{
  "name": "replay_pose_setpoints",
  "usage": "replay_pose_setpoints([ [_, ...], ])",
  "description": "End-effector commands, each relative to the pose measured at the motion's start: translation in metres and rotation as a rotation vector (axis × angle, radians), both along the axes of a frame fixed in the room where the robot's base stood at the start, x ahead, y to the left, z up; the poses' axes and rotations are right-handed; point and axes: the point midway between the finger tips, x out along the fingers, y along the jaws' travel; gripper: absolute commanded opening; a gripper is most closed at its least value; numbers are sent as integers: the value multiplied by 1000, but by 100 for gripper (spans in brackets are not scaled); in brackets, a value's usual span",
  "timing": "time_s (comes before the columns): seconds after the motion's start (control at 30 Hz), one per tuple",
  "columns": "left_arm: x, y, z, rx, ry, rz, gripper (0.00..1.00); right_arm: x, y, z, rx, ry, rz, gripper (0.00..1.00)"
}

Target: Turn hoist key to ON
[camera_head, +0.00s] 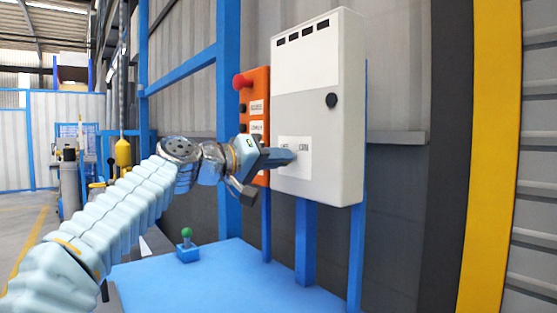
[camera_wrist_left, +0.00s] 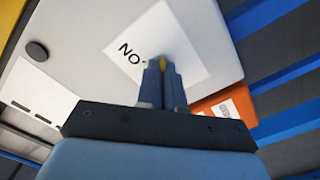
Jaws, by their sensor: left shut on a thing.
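The grey-white control box (camera_head: 318,110) stands upright on blue posts, with a white label (camera_head: 305,144) low on its front. My left gripper (camera_head: 291,156) reaches the label from the left, its fingertips at the box front. In the left wrist view, the gripper (camera_wrist_left: 163,72) is shut on a small yellow piece, which I take for the hoist key (camera_wrist_left: 163,64), over the label (camera_wrist_left: 185,40). The letters beside the fingers look like "NO" in that tilted view. The fingers hide most of the key, and its exact angle cannot be told. My right gripper is not in view.
An orange button panel (camera_head: 257,105) with a red knob (camera_head: 242,81) stands just left of the box, close behind my gripper. A round black knob (camera_head: 331,100) sits on the box door. Below is a blue table (camera_head: 225,285) with a green-topped joystick (camera_head: 187,246).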

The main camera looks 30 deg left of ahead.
Motion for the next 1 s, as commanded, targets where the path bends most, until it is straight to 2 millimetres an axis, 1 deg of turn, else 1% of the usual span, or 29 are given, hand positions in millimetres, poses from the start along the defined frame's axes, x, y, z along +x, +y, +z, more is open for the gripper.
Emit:
replay_pose_setpoints([
  [0.27, 0, 0, -3, 145, -62, -1, 0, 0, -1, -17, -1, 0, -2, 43],
  [0.6, 0, 0, -4, 437, -181, -1, 0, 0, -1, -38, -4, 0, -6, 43],
  [1.0, 0, 0, -2, 789, -326, 0, 0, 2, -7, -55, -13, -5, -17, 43],
])
